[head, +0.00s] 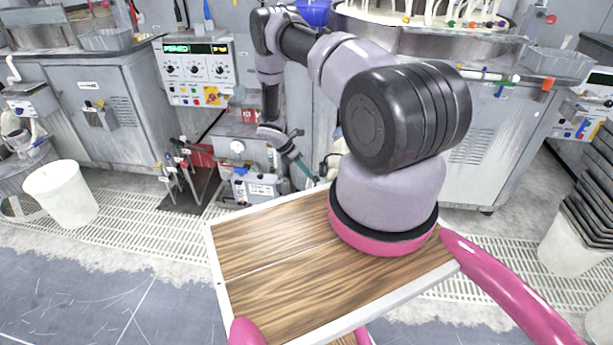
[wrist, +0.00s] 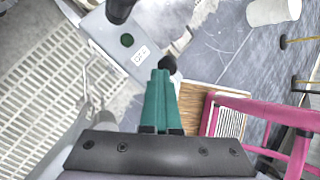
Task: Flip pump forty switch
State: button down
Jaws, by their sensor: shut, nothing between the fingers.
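My gripper (head: 312,178) points down beside a small grey pump unit (head: 250,187) on the floor between the cabinets. In the wrist view its teal fingers (wrist: 161,74) are together and empty. That view shows a light grey box (wrist: 108,38) with a small label (wrist: 140,53), whose writing I cannot read surely, and a dark green round button (wrist: 127,40). A black knob-like part (wrist: 167,63) at the box's end lies right at the fingertips; I cannot tell if they touch or whether it is the switch.
A control panel (head: 198,70) with dials stands behind at left. Several upright handles (head: 180,165) rise from a dark mat left of the pump. A white bucket (head: 60,192) stands far left. My wooden deck is bare at its left.

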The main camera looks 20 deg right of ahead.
jog(key=shift+w+d+f, duration=0.15)
jog(key=shift+w+d, duration=0.2)
jog(key=shift+d, duration=0.05)
jog(key=shift+r, duration=0.85)
jog(key=shift+a, duration=0.15)
jog(key=w+f+v, duration=0.1)
jog(key=w+v, duration=0.1)
jog(key=v, duration=1)
jog(key=shift+w+a+r, duration=0.2)
jog(key=shift+a+r, duration=0.1)
jog(key=shift+a, duration=0.1)
